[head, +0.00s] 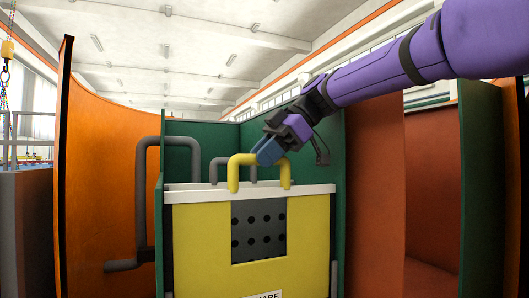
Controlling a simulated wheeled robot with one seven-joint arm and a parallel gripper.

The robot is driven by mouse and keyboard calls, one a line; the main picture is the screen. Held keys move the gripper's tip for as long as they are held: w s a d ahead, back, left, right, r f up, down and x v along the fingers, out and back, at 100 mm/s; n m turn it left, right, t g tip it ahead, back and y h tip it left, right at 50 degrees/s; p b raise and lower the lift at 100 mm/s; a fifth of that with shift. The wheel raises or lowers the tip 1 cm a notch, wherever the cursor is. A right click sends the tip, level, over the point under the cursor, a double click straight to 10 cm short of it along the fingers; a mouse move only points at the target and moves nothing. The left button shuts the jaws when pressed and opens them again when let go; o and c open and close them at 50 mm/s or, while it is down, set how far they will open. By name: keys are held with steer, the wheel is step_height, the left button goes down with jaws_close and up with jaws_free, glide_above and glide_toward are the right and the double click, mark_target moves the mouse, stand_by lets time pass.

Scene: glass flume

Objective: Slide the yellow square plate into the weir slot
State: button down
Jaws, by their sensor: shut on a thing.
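The yellow square plate (203,235) stands upright in the middle of the head view, with a square opening through it and a white strip along its top. A partly cut-off label sits at its bottom edge in the picture. A yellow handle (242,161) rises from its top. My gripper (268,156) reaches in from the upper right and is shut on this handle; the fingers hide part of it. The plate stands between green side walls (338,170). The weir slot cannot be made out clearly, and the plate's lower edge is out of view, so its seating cannot be told.
Behind the plate, a dark perforated panel (258,222) shows through the opening, and a grey handle (218,162) stands further back. A grey bent pipe (142,205) is at left, beside a curved orange wall (105,150). Orange and green panels (480,180) stand at right.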

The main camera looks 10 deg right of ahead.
steer(key=shift+f, duration=0.2)
steer(key=c, duration=0.9)
jaws_free()
steer(key=shift+r, duration=0.45)
steer(key=r, duration=0.2)
steer(key=shift+s+r, duration=0.25)
steer(key=shift+r, duration=0.1)
steer(key=s+d, duration=0.1)
steer(key=s, duration=0.4)
steer(key=s+d+r, duration=0.1)
steer(key=s, duration=0.4)
steer(key=s+d, duration=0.1)
steer(key=s, duration=0.4)
steer(key=shift+s+r, duration=0.15)
